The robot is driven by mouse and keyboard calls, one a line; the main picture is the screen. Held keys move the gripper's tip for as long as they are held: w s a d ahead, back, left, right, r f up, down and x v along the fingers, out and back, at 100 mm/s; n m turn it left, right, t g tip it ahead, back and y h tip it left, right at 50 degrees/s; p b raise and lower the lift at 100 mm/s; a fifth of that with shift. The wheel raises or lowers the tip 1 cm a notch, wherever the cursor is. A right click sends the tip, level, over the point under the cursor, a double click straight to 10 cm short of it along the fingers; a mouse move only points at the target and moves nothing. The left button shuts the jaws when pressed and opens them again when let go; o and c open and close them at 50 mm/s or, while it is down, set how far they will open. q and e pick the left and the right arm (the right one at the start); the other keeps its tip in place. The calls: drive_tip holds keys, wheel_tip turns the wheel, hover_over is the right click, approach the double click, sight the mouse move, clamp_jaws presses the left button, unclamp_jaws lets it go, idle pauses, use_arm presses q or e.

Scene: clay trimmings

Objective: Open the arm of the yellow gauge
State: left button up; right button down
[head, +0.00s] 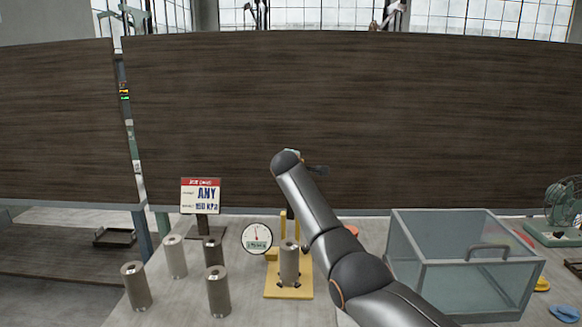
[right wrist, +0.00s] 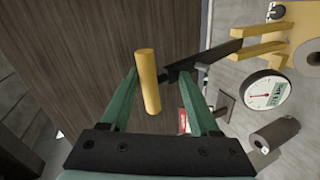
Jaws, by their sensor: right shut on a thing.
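The yellow gauge has a flat yellow base (head: 289,293), an upright frame partly hidden behind my right arm, and a round white dial (head: 257,238) with a red needle. A grey clay cylinder (head: 289,266) stands upright on the base. In the right wrist view the dial (right wrist: 266,90) and yellow frame (right wrist: 262,45) are at the right. A black lever arm (right wrist: 208,60) reaches from the frame to a yellow bar handle (right wrist: 149,82). My right gripper (right wrist: 158,74) has its green fingers around that handle. My left gripper is out of view.
Several grey cylinders (head: 136,287) stand left of the gauge. A sign (head: 201,195) reading "ANY 150 kPa" stands behind them. A clear lidded box (head: 455,270) is at the right, with a green fan (head: 562,205) beyond. A dark panel (head: 350,120) rises behind the table.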

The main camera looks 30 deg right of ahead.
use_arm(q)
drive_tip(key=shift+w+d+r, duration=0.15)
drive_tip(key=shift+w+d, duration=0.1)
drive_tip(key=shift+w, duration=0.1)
use_arm(e)
drive_tip(key=shift+w+f+y, duration=0.25)
drive_tip(key=shift+f+y, duration=0.05)
drive_tip(key=shift+f, duration=0.1)
drive_tip(key=c, duration=0.7)
unclamp_jaws()
drive_tip(key=shift+f, duration=0.1)
drive_tip(key=shift+w, duration=0.1)
